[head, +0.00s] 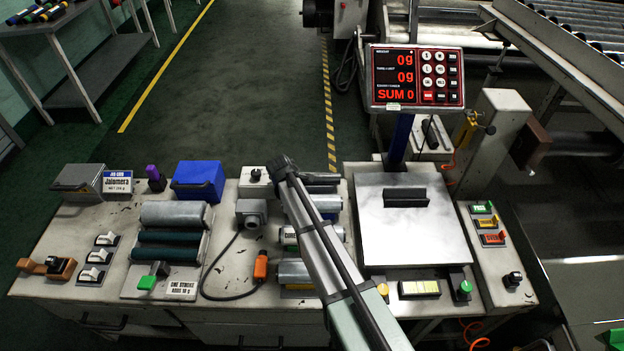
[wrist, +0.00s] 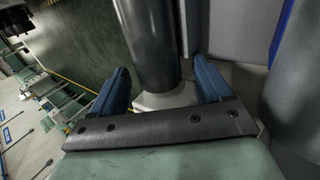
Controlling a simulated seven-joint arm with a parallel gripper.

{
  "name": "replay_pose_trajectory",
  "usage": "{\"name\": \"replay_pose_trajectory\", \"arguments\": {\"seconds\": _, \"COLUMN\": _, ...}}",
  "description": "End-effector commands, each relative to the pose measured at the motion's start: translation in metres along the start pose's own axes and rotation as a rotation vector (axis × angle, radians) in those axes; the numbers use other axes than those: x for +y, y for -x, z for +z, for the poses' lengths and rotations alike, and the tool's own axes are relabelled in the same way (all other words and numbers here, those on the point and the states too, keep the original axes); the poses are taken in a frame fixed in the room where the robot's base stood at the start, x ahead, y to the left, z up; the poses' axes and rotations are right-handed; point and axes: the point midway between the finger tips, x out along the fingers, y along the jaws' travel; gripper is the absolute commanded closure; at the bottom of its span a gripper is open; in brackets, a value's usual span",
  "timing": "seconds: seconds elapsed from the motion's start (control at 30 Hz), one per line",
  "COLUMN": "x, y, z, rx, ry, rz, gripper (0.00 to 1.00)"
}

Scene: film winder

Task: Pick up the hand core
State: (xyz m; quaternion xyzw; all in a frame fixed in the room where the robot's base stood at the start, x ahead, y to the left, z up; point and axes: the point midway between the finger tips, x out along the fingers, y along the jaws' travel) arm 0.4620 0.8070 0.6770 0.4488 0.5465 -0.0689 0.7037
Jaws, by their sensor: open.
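A dark grey cylinder (wrist: 150,40), which seems to be the hand core, runs between the two blue fingers of my gripper (wrist: 162,70) in the wrist view. The fingers stand apart on either side of it, with visible gaps, and I see no contact. In the head view my gripper (head: 283,168) is at the far middle of the bench, beside a dark roll (head: 321,182) at the top of the middle rack. My arm hides part of that rack. I cannot tell for sure that this roll is the same cylinder.
More rolls (head: 328,203) lie in the middle rack beside my arm. The left rack holds a grey roll (head: 173,214) and green ones. A scale plate (head: 410,240) with a display (head: 416,77) stands to the right. A cable with an orange end (head: 261,266) lies left of my arm.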

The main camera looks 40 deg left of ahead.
Motion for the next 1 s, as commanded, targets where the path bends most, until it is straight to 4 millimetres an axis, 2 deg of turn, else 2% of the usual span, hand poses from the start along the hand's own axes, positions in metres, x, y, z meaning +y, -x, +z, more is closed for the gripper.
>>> {"name": "replay_pose_trajectory", "arguments": {"seconds": 0.13, "x": -0.0002, "y": 0.0006, "z": 0.0002, "rx": 0.000, "ry": 0.000, "rz": 0.000, "gripper": 0.24}}
{"name": "replay_pose_trajectory", "arguments": {"seconds": 0.77, "x": -0.0002, "y": 0.0007, "z": 0.0003, "rx": 0.000, "ry": 0.000, "rz": 0.000, "gripper": 0.84}}
{"name": "replay_pose_trajectory", "arguments": {"seconds": 1.0, "x": 0.0004, "y": 0.0016, "z": 0.0003, "rx": 0.000, "ry": 0.000, "rz": 0.000, "gripper": 0.85}}
